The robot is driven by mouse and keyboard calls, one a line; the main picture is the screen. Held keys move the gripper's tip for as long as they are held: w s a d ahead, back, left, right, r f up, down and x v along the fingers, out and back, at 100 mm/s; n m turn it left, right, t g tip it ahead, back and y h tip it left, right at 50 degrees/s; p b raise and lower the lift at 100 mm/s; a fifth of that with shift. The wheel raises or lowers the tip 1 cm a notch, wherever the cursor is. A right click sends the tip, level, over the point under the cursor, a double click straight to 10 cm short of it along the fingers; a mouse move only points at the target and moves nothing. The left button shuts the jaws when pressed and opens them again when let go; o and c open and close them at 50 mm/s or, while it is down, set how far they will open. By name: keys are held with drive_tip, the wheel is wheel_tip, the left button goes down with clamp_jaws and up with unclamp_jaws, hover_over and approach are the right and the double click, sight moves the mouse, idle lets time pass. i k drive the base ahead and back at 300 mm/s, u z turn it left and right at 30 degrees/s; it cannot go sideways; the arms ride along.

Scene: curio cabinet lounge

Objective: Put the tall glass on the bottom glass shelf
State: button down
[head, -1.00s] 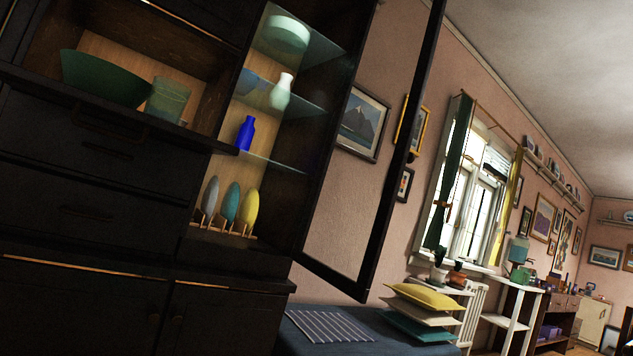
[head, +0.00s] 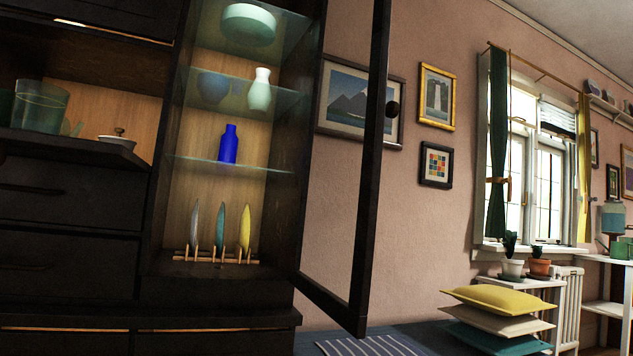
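A greenish see-through glass (head: 40,107) stands in the open niche at the left. It looks like the tall glass, though I cannot be sure. The bottom glass shelf (head: 262,170) spans the lit cabinet compartment to the right of the niche. A blue bottle (head: 229,145) stands upright on this shelf, with bare shelf on both sides of it. My gripper is not in view.
Higher shelves hold a pale vase (head: 260,90), a dark bowl (head: 212,86) and a green bowl (head: 248,25). Plates in a rack (head: 217,257) stand below. A cabinet door (head: 368,170) hangs open at the right. A lidded dish (head: 118,137) sits in the niche.

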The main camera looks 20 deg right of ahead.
sight(255, 169)
drive_tip(key=z, duration=0.75)
drive_tip(key=i, duration=1)
drive_tip(key=u, duration=0.35)
